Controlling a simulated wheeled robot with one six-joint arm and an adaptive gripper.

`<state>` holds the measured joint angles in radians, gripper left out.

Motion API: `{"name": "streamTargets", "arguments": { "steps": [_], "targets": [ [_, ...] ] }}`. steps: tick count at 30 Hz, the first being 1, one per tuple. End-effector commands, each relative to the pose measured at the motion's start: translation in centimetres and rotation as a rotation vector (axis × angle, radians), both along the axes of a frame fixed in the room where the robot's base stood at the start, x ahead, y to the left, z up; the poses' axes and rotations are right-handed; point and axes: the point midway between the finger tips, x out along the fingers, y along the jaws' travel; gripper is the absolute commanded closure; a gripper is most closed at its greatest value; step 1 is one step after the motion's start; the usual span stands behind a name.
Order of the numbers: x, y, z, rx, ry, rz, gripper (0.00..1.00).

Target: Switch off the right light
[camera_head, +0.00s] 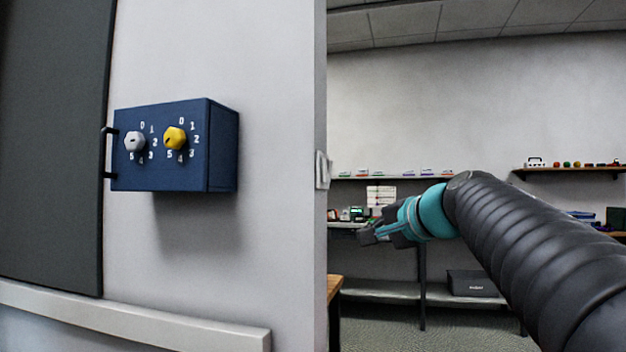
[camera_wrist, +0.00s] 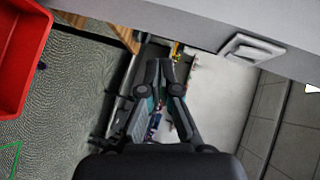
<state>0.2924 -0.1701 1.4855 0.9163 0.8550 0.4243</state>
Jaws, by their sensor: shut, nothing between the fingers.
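A white wall switch plate (camera_head: 322,170) sits at the end edge of the grey wall, seen almost edge-on in the head view. It also shows in the wrist view (camera_wrist: 252,47), upper right, as a pale square plate with a raised middle. I cannot tell its on or off position, nor which light it belongs to. My gripper (camera_head: 366,237) is shut and empty, lower and to the right of the plate in the head view. In the wrist view my gripper's fingertips (camera_wrist: 167,66) are left of the plate, not touching it.
A blue box (camera_head: 222,150) with a white knob (camera_head: 135,141) and a yellow knob (camera_head: 175,138) is on the wall. Shelves (camera_head: 395,292) with small items stand behind my arm. A red bin (camera_wrist: 22,60) is at left in the wrist view.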

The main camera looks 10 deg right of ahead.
Motion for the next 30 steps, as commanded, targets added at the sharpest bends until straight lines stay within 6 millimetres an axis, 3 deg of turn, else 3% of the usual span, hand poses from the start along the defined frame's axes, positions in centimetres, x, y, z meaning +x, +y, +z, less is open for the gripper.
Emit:
{"name": "streamTargets", "arguments": {
  "steps": [3, 6, 10, 15, 25, 30],
  "targets": [
    [3.1, -2.3, 4.9, 0.173, -0.09, -0.028, 1.0],
    [4.5, -3.8, 8.3, 0.287, -0.151, -0.031, 1.0],
    [5.3, -5.0, 11.0, 0.38, -0.201, -0.027, 1.0],
    [5.5, -5.6, 12.3, 0.425, -0.224, -0.022, 1.0],
    [5.6, -5.5, 12.4, 0.424, -0.224, -0.021, 1.0],
    [6.9, -5.0, 12.6, 0.424, -0.223, -0.021, 1.0]
  ]
}}
